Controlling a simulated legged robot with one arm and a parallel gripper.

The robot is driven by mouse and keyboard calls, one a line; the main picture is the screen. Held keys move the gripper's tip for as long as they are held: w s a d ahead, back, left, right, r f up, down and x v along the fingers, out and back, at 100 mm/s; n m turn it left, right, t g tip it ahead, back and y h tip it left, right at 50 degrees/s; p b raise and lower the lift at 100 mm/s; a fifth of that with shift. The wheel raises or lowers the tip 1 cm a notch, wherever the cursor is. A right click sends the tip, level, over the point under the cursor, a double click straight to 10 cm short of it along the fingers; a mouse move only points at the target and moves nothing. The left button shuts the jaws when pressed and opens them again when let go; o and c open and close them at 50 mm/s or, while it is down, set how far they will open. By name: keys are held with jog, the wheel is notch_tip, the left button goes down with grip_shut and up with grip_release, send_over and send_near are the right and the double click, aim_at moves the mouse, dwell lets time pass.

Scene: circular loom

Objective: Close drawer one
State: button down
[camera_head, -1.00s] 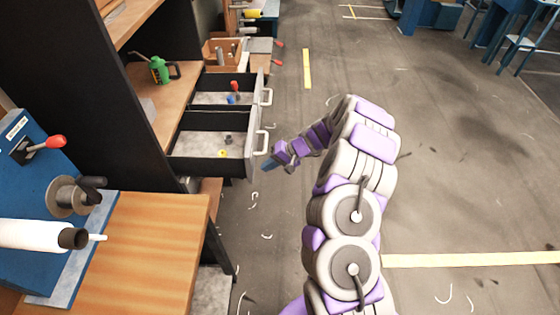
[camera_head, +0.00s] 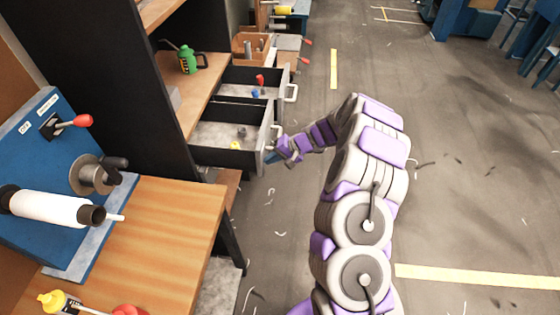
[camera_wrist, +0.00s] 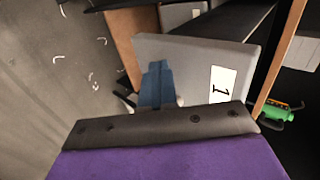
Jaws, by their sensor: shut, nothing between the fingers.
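Two drawers stand pulled out of the dark cabinet in the head view. The nearer drawer (camera_head: 264,142) has a grey front with a pale handle, and a few small items lie inside. In the wrist view, a grey drawer front (camera_wrist: 190,62) with a white label marked "1" fills the middle. My gripper (camera_head: 271,157) is by the outer face of the nearer drawer's front, low near its handle. In the wrist view my blue fingers (camera_wrist: 156,86) are together and empty, overlapping the front. I cannot tell whether they touch it.
The farther open drawer (camera_head: 292,78) stands behind, holding red and blue items. A wooden bench (camera_head: 165,225) is at the near left. The floor to the right is clear.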

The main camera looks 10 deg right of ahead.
aim_at(207, 151)
jog(key=w+a+b, duration=0.1)
jog(key=w+a, duration=0.1)
jog(key=a, duration=0.5)
jog(key=w+a+b, duration=0.1)
jog(key=w+a, duration=0.1)
jog(key=a, duration=0.5)
jog(key=w+a+b, duration=0.1)
jog(key=w+a, duration=0.2)
jog(key=a, duration=0.5)
jog(key=shift+a+r, duration=0.15)
